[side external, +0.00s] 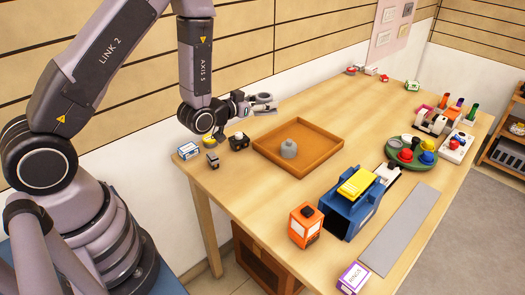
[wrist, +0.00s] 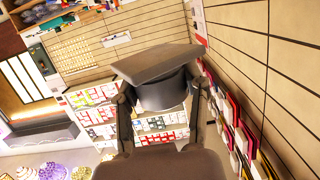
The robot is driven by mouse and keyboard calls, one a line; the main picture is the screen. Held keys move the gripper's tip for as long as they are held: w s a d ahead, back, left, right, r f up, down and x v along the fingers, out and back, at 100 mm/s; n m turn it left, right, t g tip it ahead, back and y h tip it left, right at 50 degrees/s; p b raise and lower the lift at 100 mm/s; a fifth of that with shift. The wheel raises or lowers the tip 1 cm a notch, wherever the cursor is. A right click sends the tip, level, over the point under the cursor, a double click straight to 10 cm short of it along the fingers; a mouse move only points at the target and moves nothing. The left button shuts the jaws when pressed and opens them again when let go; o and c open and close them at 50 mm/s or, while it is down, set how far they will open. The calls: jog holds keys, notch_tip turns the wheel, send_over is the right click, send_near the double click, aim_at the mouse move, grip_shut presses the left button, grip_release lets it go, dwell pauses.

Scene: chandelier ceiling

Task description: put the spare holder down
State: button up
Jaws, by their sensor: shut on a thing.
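My gripper (side external: 257,104) is level and shut on a grey holder (side external: 264,98), above the table's back left part. In the wrist view the holder (wrist: 160,80) shows as a short dark cylinder with a flat, tilted plate on one end. My gripper's two fingers (wrist: 160,100) press on either side of the cylinder. A wooden tray (side external: 325,151) lies on the table, in front of and below my gripper.
Small boxes and parts (side external: 212,160) stand at the table's left corner. A blue machine (side external: 347,211) with a yellow top and an orange box (side external: 305,224) stand at the front. A green round tray (side external: 411,155) holds coloured pieces. The table behind the wooden tray (side external: 340,105) is clear.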

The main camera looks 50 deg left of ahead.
notch_tip(320, 180, down, 8)
jog(key=s+n+g+y, duration=0.1)
jog(key=s+n+y, duration=0.15)
jog(key=y, duration=0.25)
jog(key=n+g+y, duration=0.2)
jog(key=n+y, duration=0.2)
send_over(244, 183)
notch_tip(244, 183, down, 4)
jog(key=shift+f, duration=0.2)
notch_tip(244, 183, down, 10)
jog(key=shift+r, duration=0.2)
jog(key=shift+f, duration=0.1)
jog(key=o, duration=1)
jog(key=shift+f, duration=0.1)
